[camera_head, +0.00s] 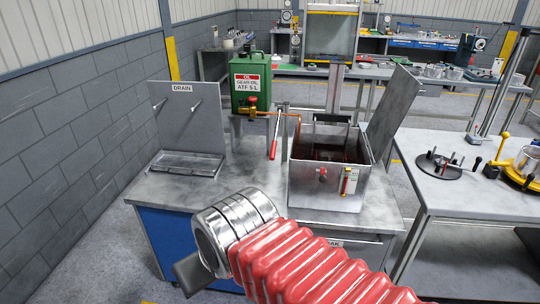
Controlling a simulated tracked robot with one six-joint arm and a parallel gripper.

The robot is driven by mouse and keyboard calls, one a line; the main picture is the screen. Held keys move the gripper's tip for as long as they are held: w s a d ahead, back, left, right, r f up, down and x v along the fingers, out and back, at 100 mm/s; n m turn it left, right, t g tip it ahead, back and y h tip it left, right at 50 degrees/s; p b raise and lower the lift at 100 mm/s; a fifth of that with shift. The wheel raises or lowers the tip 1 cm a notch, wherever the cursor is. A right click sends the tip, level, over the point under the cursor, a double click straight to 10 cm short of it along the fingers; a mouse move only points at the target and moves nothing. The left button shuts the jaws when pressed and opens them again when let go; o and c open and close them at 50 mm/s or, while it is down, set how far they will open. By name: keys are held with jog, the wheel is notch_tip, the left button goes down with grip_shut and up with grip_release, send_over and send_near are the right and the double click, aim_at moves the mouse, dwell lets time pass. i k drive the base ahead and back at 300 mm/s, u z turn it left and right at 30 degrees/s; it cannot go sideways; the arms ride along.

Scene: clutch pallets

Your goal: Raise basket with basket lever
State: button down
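A metal tank (322,188) stands on the metal-topped bench, its lid tilted open on the right. Its inside is dark; the basket is low in it and I cannot make it out clearly. A lever with a red handle (274,143) stands at the tank's left side, its grip pointing down; it looks like the basket lever. A post with a hanger (331,121) rises behind the tank. My gripper (190,272) is at the bottom left, in front of the bench and well apart from the lever. Only one dark part of it shows, so its opening is hidden.
A green oil can (250,83) with a red valve stands behind the bench, with a copper pipe towards the tank. A drain panel with a tray (187,164) is at the left. A second table (460,196) with clutch parts stands right. The bench's front left is clear.

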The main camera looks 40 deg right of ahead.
aim_at(273, 147)
jog(key=u, duration=0.05)
jog(key=i, duration=1)
jog(key=z, duration=0.05)
